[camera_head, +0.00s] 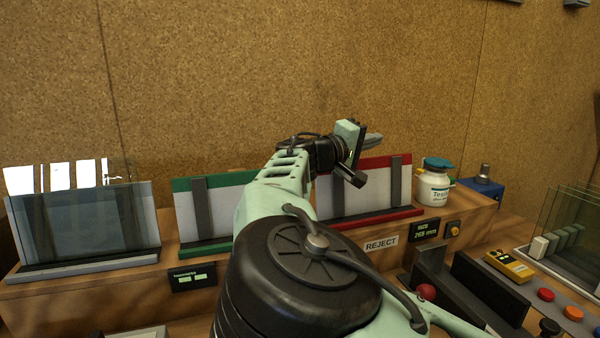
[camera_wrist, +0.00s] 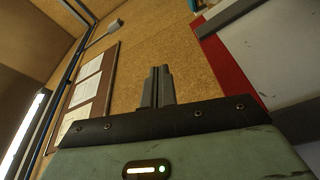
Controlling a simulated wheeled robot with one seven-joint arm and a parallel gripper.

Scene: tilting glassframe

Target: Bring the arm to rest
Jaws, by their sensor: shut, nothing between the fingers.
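My arm rises from the bottom middle of the head view, over the wooden bench. My gripper (camera_head: 373,140) is raised in front of the cork wall, above the red-framed stand, and points to the right. In the wrist view the two grey fingers of my gripper (camera_wrist: 158,86) lie close together with nothing between them. They are apart from everything around them.
A glass pane (camera_head: 85,225) stands at left. A green-framed stand (camera_head: 190,184) and a red-framed stand (camera_head: 398,161) stand on the wooden ledge. A white jar (camera_head: 433,188), a blue box (camera_head: 484,187) and glass panes (camera_head: 575,220) are at right. The upper wall area is clear.

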